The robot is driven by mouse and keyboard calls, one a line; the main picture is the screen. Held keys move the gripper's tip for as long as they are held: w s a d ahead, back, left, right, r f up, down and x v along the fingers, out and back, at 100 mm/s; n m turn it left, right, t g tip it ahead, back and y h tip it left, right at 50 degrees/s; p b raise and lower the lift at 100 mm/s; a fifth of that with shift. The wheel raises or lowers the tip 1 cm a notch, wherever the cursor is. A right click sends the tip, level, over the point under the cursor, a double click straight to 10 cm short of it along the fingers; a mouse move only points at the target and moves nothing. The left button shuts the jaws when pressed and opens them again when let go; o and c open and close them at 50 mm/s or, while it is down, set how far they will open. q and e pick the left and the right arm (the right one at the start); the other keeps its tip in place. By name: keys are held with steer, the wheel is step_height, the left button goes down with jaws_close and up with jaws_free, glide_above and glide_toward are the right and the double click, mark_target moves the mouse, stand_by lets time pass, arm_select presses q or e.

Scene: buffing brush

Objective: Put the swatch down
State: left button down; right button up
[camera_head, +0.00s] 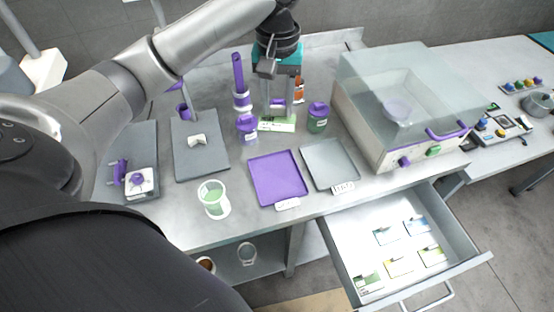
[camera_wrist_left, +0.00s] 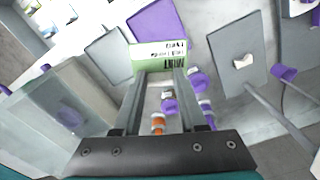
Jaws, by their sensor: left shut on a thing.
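My left gripper (camera_head: 278,112) points down over the back of the bench and is shut on a green and white swatch (camera_head: 277,124). In the left wrist view the swatch (camera_wrist_left: 158,57) is a flat card with a green band and dark print reading MINT, pinched at the fingertips. In the head view it is behind the purple tray (camera_head: 277,180) and the grey tray (camera_head: 331,166). I cannot tell its exact height above the bench. Several other swatches (camera_head: 401,265) lie in the open drawer (camera_head: 345,237). My right gripper is not in view.
Purple-lidded jars (camera_head: 317,118) and (camera_head: 247,128) flank the swatch. A glass-covered machine (camera_head: 380,100) stands right.

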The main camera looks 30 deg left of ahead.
arm_select(q)
step_height(320, 180, down, 20)
steer(key=b, duration=0.3)
steer(key=shift+r, duration=0.25)
steer(key=shift+f, duration=0.2)
steer(key=shift+f, duration=0.15)
steer(key=shift+c, duration=2.3)
jaws_free()
step_height(320, 180, up, 12)
steer(key=p, duration=0.1)
steer(key=shift+r+p, duration=0.2)
steer(key=shift+p, duration=0.2)
